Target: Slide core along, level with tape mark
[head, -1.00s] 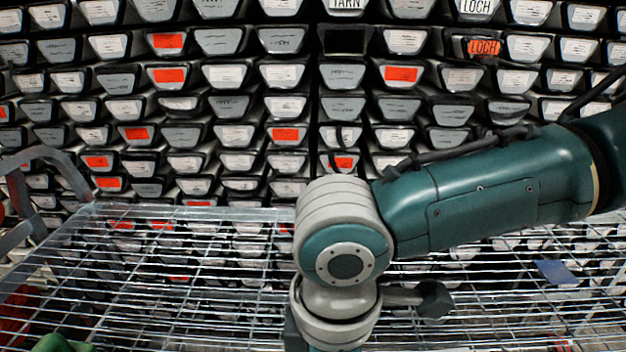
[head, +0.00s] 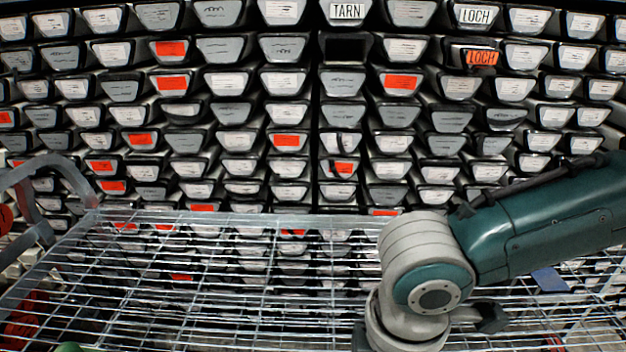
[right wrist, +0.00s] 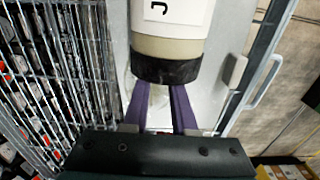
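In the right wrist view a core (right wrist: 172,18) with a white sleeve, a tan band and a black end cap (right wrist: 166,66) lies on a pale grey surface (right wrist: 225,40). Its far end runs out of the picture. A dark letter shows on the sleeve. My right gripper (right wrist: 157,90) has purple fingers standing apart, with their tips at the near edge of the cap; I cannot tell whether they touch it. Pale surface shows between the fingers. No tape mark can be made out. In the head view my right gripper is out of the picture, and my left gripper does not show.
A wire-mesh shelf (head: 215,255) crosses the head view. Behind it stands a wall of trapezoid core ends, with TARN (head: 346,12) and LOCH (head: 475,16) labels. One slot (head: 345,50) looks dark and empty. A grey metal handle (right wrist: 265,80) stands right of the core.

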